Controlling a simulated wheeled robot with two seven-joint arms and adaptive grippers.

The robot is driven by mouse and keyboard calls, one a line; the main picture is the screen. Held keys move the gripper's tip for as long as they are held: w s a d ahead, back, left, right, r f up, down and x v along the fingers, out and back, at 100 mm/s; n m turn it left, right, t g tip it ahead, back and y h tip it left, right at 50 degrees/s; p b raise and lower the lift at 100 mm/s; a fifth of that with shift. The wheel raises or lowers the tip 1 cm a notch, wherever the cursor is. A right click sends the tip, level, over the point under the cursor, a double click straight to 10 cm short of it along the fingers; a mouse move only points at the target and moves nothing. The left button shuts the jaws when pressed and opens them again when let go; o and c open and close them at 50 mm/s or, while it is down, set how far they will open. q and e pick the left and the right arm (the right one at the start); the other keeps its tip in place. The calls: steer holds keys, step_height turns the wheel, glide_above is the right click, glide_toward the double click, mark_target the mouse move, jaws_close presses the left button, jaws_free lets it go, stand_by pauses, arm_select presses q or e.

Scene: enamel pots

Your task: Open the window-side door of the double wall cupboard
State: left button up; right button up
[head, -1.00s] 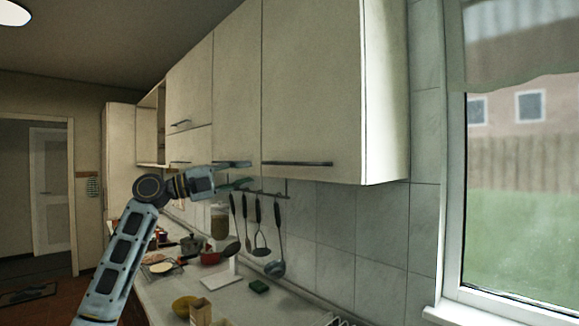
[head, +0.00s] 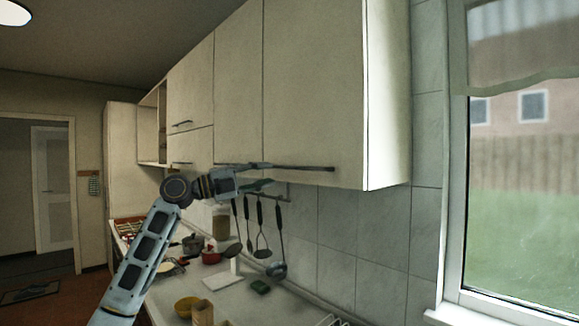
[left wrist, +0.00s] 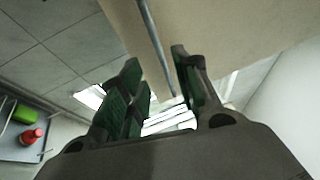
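The double wall cupboard has a left door (head: 238,90) and a window-side door (head: 315,90). Both look closed. The window-side door's dark bar handle (head: 305,168) runs along its lower edge. My left gripper (head: 264,176) is at the left end of this handle, partly overlapping it in the head view. In the left wrist view its green-padded fingers (left wrist: 158,68) are apart, and the handle bar (left wrist: 152,30) runs between them in the picture. Whether a finger touches the bar cannot be told. My right gripper is not in view.
Utensils (head: 260,235) hang on a rail under the cupboard. The window (head: 520,190) is at the right, with free space before the doors.

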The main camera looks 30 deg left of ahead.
mark_target(292, 168)
arm_select(q)
steer(key=p+x, duration=0.2)
steer(key=x, duration=0.4)
steer(key=shift+w+d+r+p, duration=0.15)
steer(key=shift+w+r+p, duration=0.05)
steer(key=shift+w+p, duration=0.1)
steer(key=shift+w+d, duration=0.5)
steer(key=shift+w, duration=0.05)
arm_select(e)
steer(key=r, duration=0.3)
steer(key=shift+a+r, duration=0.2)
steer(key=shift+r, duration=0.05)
arm_select(q)
jaws_close()
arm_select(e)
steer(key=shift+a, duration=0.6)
